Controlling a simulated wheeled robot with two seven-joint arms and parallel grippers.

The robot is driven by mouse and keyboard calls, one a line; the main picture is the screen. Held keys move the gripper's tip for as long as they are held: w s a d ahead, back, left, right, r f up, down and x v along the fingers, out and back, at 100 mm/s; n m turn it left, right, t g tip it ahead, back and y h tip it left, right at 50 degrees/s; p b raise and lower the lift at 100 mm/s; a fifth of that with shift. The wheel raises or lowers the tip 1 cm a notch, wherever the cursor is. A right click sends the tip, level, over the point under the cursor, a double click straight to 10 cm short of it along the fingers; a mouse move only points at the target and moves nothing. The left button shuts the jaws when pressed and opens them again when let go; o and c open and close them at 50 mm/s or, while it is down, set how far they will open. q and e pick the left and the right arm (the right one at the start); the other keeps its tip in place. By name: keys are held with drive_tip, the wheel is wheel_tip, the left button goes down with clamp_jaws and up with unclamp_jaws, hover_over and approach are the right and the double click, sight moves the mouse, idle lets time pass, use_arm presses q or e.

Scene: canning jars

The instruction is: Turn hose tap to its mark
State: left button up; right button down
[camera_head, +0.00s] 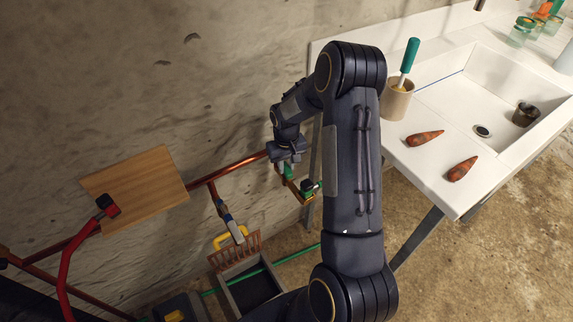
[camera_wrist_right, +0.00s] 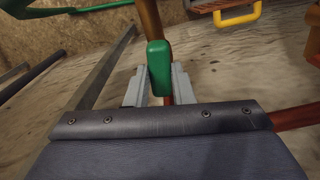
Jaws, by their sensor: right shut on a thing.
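A green tap handle (camera_wrist_right: 159,68) stands between the two pale grey fingers of my right gripper (camera_wrist_right: 158,85) in the wrist view. The gripper is shut on it. A brown pipe runs behind and above the handle. In the head view my right gripper (camera_head: 287,158) is at the wall, at the end of the copper pipe (camera_head: 238,169), and green fittings (camera_head: 307,187) show just below it. The arm and gripper hide part of the tap. I cannot make out a mark. My left gripper is not in view.
A white sink counter (camera_head: 430,170) on the right holds two carrots (camera_head: 425,138) and a cup (camera_head: 397,100) with a green-handled tool. A wooden board (camera_head: 136,188) is on the wall. A grey bin (camera_head: 249,285) and a green hose are low down.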

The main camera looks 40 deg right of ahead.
drive_tip(key=shift+m, duration=0.4)
drive_tip(key=m+b, duration=0.1)
drive_tip(key=m, duration=0.1)
drive_tip(key=shift+m, duration=0.3)
drive_tip(key=m, duration=0.3)
drive_tip(key=shift+m, duration=0.3)
drive_tip(key=m, duration=0.4)
drive_tip(key=shift+r+m, duration=0.1)
drive_tip(key=shift+m, duration=0.2)
drive_tip(key=shift+m+p, duration=0.85)
drive_tip(key=shift+m, duration=1.35)
drive_tip(key=c, duration=1.3)
unclamp_jaws()
drive_tip(key=shift+o, duration=0.2)
